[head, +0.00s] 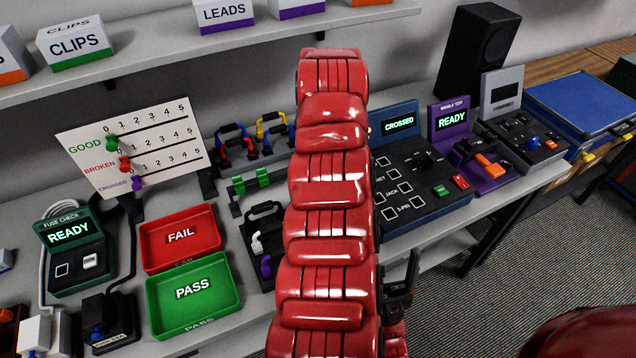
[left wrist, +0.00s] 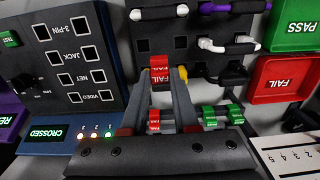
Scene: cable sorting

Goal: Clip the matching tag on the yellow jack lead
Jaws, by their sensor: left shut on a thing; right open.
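My left gripper (left wrist: 166,88) is shut on a red FAIL tag (left wrist: 160,68) in the left wrist view, beside the black lead rack. A small yellow plug end (left wrist: 183,73) shows just right of the tag; the rest of that lead is hidden, and I cannot tell whether tag and lead touch. Other red tags (left wrist: 153,121) and green tags (left wrist: 209,114) sit on the tag rail nearer the wrist; green tags (head: 250,182) also show in the head view. My red arm hides my left gripper in the head view. My right gripper (head: 400,280) is open and empty, low in the head view.
The lead tester (head: 430,165) reads CROSSED. The FAIL tray (head: 180,264) and PASS tray (head: 229,317) are empty at left. A tally board (head: 88,140) stands behind. Rear leads (head: 270,133) hang near the wall. The fuse checker (head: 74,262) and wiggle tester (head: 484,185) read READY.

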